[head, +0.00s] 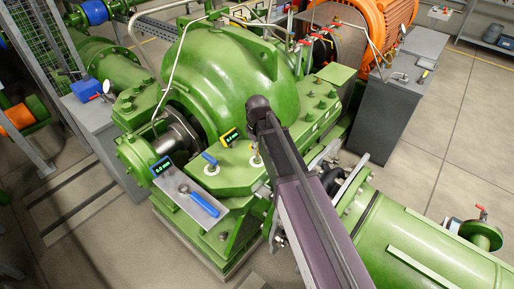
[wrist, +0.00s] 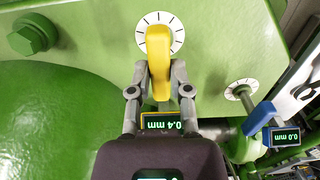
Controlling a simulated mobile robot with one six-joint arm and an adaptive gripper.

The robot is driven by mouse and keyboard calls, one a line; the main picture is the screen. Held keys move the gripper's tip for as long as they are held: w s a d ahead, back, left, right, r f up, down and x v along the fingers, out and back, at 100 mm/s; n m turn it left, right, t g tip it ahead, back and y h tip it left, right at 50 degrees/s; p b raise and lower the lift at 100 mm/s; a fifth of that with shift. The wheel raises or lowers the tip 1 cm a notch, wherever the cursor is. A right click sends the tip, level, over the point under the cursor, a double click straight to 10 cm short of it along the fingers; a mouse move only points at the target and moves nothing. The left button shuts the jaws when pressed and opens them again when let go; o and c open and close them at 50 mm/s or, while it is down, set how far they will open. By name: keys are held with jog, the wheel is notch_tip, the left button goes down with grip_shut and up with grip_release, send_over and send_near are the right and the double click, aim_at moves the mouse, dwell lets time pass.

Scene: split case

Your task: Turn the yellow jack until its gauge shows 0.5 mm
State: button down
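The yellow jack (wrist: 158,58) has a bar handle in front of a white dial with black tick marks, on a green flange. In the wrist view my gripper (wrist: 159,76) has one finger on each side of the handle, and the fingertips appear to press on it. Its yellow-framed gauge (wrist: 161,122) appears upside down below the handle and reads 0.4 mm. The gauge also shows in the head view (head: 230,136), too small to read surely. There my arm hides the gripper and most of the yellow jack.
A blue jack (wrist: 260,116) stands to the right in the wrist view, its blue gauge (wrist: 285,136) reading 0.0 mm. Green casing (head: 235,75) and large bolts surround the jacks.

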jog(key=shift+m, duration=3.5)
jog(key=c, duration=0.6)
grip_release()
jog(key=shift+o, duration=0.2)
